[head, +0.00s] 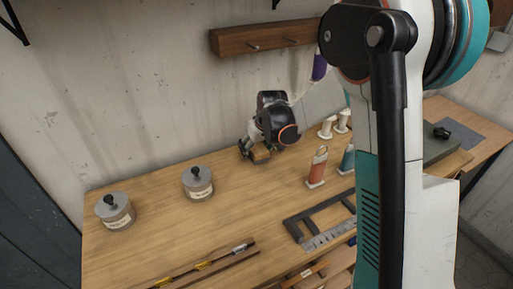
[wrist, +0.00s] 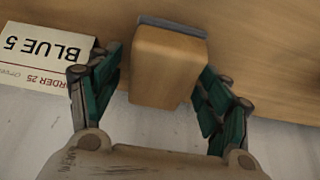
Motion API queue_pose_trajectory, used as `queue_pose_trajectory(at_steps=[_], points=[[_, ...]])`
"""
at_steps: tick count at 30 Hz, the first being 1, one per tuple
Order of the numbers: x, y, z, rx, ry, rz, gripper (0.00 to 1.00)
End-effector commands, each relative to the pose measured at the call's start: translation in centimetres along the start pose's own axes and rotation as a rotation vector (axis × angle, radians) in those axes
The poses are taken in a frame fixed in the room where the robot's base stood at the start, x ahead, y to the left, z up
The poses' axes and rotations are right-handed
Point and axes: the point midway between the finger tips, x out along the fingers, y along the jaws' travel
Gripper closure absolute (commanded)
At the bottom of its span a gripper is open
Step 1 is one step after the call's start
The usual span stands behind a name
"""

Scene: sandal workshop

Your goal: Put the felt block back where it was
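The felt block is a tan wooden block with a grey felt layer along one face. In the wrist view the block (wrist: 165,70) lies between the fingers of my gripper (wrist: 162,62), its grey edge at the far end. A narrow gap shows on its left side, and the right finger is very close to it or touching. The gripper looks open around the block. In the head view my gripper (head: 256,148) is low over the back of the bench near the wall, with the block (head: 261,154) at its fingers. Whether the block touches the bench is unclear.
Two lidded pots (head: 198,184) (head: 115,211) stand left on the workbench (head: 150,245). An orange bottle (head: 318,168) and white spools (head: 327,128) stand right. A wall rack (head: 265,39) hangs above.

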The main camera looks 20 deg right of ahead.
Motion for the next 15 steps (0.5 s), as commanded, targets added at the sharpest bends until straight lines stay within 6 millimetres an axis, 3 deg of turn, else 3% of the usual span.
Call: queue_pose_trajectory(at_steps=[8, 15], points=[[-0.4, 0.0, -0.1, 0.000, 0.000, 0.000, 0.29], [-4.4, 0.0, -0.1, 0.000, 0.000, 0.000, 0.29]])
